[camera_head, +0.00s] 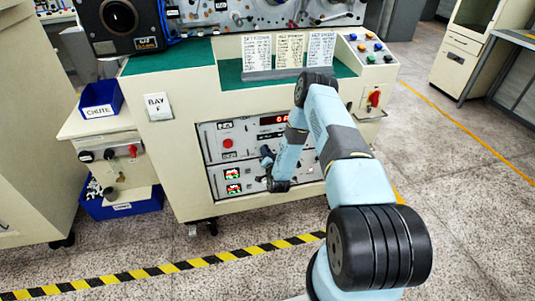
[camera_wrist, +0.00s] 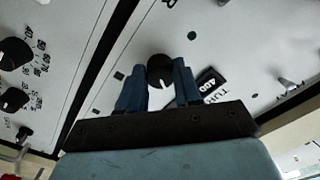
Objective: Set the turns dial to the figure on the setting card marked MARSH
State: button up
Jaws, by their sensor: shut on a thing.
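My gripper (camera_wrist: 159,80) has its two blue fingers on either side of a round black knob (camera_wrist: 159,66) on a pale panel, and is shut on it. Beside it is a label beginning "TUR" with a small black window (camera_wrist: 209,82) that seems to read 400. In the head view my gripper (camera_head: 267,156) is at the front panel (camera_head: 208,143) of the cream machine; the knob is hidden there. Three setting cards, left (camera_head: 256,52), middle (camera_head: 290,50) and right (camera_head: 321,48), stand on the green top. Their print is too small to read, so I cannot tell which is MARSH.
A red digital display (camera_head: 274,120) is above my gripper. Other black knobs (camera_wrist: 14,53) sit on the neighbouring panel. A button box (camera_head: 370,50) with a red switch is at the right. Blue bins (camera_head: 101,99) stand at the left.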

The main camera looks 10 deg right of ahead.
jog(key=shift+d+m, duration=0.2)
jog(key=shift+m, duration=1.1)
jog(key=o, duration=0.7)
jog(key=shift+f, duration=0.1)
jog(key=o, duration=0.3)
jog(key=shift+a, duration=0.1)
jog(key=shift+o, duration=0.2)
jog(key=shift+s, duration=0.15)
jog(key=s, duration=1.3)
jog(key=shift+s, duration=0.3)
